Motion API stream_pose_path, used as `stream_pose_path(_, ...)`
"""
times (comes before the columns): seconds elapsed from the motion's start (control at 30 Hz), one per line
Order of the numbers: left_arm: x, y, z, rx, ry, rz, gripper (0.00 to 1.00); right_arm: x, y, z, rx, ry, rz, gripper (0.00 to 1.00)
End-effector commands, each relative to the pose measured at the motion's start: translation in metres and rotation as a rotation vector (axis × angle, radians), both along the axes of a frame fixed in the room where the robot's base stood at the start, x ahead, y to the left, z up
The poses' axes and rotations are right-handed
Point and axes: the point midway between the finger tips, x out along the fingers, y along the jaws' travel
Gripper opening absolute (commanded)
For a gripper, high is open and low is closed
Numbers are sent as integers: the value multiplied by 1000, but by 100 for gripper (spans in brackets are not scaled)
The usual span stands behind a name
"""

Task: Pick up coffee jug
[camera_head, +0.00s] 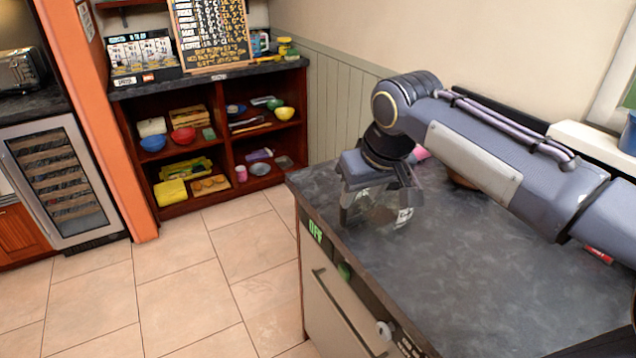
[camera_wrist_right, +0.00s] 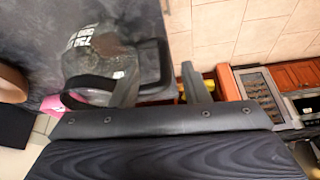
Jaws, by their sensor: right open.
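The coffee jug (camera_head: 383,212) is clear glass and stands on the dark grey counter near its far left corner. In the right wrist view the jug (camera_wrist_right: 92,58) shows white measuring marks and a dark handle or rim part. My right gripper (camera_head: 379,203) points down at the jug from above, fingers apart. In the right wrist view my right gripper (camera_wrist_right: 157,68) is open, and one finger overlaps the jug in the picture. I cannot tell whether the fingers touch the glass. The gripper hides the jug's upper part. My left gripper is not in view.
The counter (camera_head: 460,285) has a drawer front with a handle (camera_head: 345,310) below it. A pink item (camera_head: 420,153) and a brown round item (camera_head: 460,180) lie behind my right arm. Shelves (camera_head: 222,150) stand across the tiled floor. The counter's front middle is clear.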

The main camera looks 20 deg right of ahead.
Motion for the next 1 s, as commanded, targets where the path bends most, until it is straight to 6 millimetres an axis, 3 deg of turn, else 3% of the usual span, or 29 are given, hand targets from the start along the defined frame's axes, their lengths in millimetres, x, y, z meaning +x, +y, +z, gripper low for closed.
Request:
stream_pose_path(0.17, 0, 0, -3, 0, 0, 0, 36, 9, -1, -8, -7, 3, -3, 41)
stream_pose_path(0.63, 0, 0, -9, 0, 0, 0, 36, 34, 0, -65, -6, 3, -3, 41)
stream_pose_path(0.93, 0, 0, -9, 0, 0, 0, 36, 37, 1, -70, -6, 0, -3, 41)
stream_pose_path(1.0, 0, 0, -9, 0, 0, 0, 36, 37, 1, -70, -6, 0, -3, 35)
